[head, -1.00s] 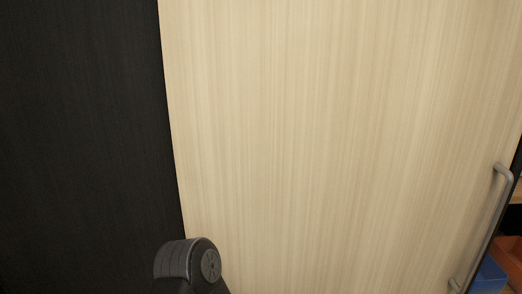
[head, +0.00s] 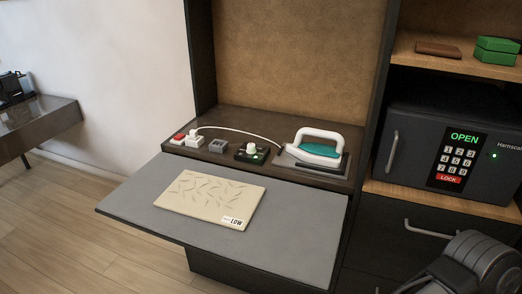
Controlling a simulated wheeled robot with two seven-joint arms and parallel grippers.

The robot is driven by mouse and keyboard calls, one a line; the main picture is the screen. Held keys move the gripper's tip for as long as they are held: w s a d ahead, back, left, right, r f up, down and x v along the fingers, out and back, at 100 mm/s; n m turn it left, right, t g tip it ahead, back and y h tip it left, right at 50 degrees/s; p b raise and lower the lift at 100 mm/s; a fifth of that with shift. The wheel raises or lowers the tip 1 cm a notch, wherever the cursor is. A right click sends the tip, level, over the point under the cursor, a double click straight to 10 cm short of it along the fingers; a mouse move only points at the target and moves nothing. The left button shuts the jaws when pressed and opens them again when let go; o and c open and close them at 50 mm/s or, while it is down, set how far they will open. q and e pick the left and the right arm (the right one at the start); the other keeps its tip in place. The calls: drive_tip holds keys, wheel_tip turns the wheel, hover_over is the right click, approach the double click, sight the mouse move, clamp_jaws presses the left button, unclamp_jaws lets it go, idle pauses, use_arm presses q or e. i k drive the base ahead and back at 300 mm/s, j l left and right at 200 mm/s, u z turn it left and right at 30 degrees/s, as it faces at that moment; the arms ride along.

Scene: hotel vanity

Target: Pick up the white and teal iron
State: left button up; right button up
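The white and teal iron (head: 318,147) rests on a grey stand (head: 308,161) at the right of the dark cabinet ledge. Its white handle is on top and a white cord runs left from it along the ledge. A dark rounded link of my arm shows at the bottom right. Neither gripper is in the picture, so I cannot see their fingers. Nothing is seen touching the iron.
A grey fold-out board (head: 290,215) juts out in front of the ledge, with a beige cloth (head: 210,196) labelled LOW on it. Small switches and a dial box (head: 252,153) sit left of the iron. A safe (head: 445,140) reading OPEN stands on the right shelf.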

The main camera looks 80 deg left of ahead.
sight(325, 156)
drive_tip(key=u, duration=3.4)
